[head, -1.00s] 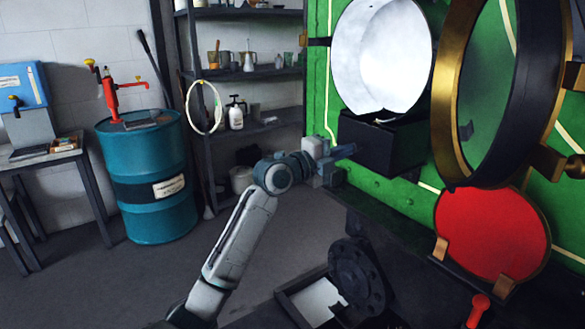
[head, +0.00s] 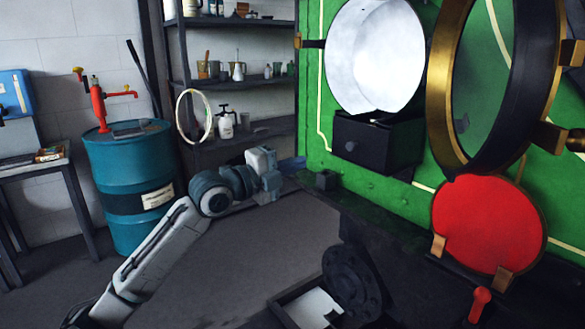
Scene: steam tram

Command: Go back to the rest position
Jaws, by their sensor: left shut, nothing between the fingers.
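My left arm comes in from the lower left in the head view. My left gripper (head: 291,164) is at its end, shut and empty, pointing right toward the green tram side (head: 375,170). It is apart from the black box (head: 365,143) below the round white lamp opening (head: 375,60). My right gripper is not in view.
A brass-rimmed glass door (head: 446,100) stands swung open at the right. Below it is a red disc (head: 488,222) and a red lever (head: 480,304). A blue drum (head: 130,180) with a red pump stands left, beside shelves (head: 235,83). Open floor lies between.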

